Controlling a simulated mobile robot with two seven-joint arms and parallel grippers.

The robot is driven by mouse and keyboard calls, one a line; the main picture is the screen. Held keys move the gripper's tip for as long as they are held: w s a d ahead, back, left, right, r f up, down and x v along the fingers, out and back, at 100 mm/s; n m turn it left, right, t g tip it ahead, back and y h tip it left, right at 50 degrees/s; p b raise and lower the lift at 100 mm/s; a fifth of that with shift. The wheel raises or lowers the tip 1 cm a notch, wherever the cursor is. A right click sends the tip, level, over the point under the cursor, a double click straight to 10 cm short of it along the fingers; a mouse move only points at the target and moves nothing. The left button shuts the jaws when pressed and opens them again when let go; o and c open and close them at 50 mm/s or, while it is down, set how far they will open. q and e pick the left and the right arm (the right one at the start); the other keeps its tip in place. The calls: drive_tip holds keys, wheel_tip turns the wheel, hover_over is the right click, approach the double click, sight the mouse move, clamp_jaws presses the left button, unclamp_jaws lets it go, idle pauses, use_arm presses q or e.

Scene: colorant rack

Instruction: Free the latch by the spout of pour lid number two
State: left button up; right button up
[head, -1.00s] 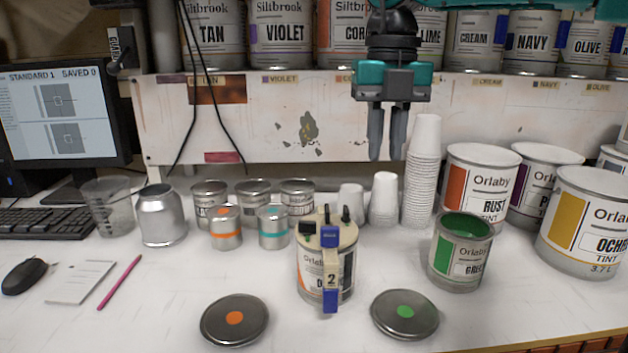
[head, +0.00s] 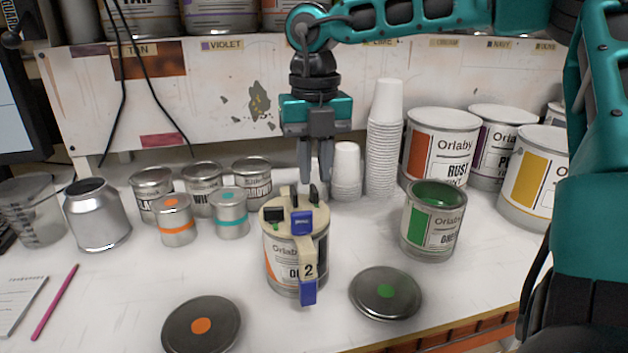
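Pour lid number two (head: 283,226) is a cream lid on a tin (head: 281,256) with an orange label, at the middle of the bench. Its cream spout (head: 307,255) points toward me and carries a "2". A blue latch (head: 302,223) sits at the spout's base on the lid top, and another blue piece (head: 308,292) at the spout's lower end. Black pieces stand around the rim. My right gripper (head: 316,182) points down with a gap between its fingers, empty, above or behind the far side of the lid; the exact distance is unclear. My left gripper is out of view.
A lid with an orange dot (head: 220,312) lies front left and a lid with a green dot (head: 386,304) front right. An open green paint tin (head: 416,243) stands right. Cup stacks (head: 384,150) and small tins (head: 203,180) stand behind. The front bench middle is clear.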

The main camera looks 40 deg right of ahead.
sight(314, 194)
drive_tip(key=shift+f, duration=1.3)
drive_tip(key=shift+c, duration=0.4)
clamp_jaws()
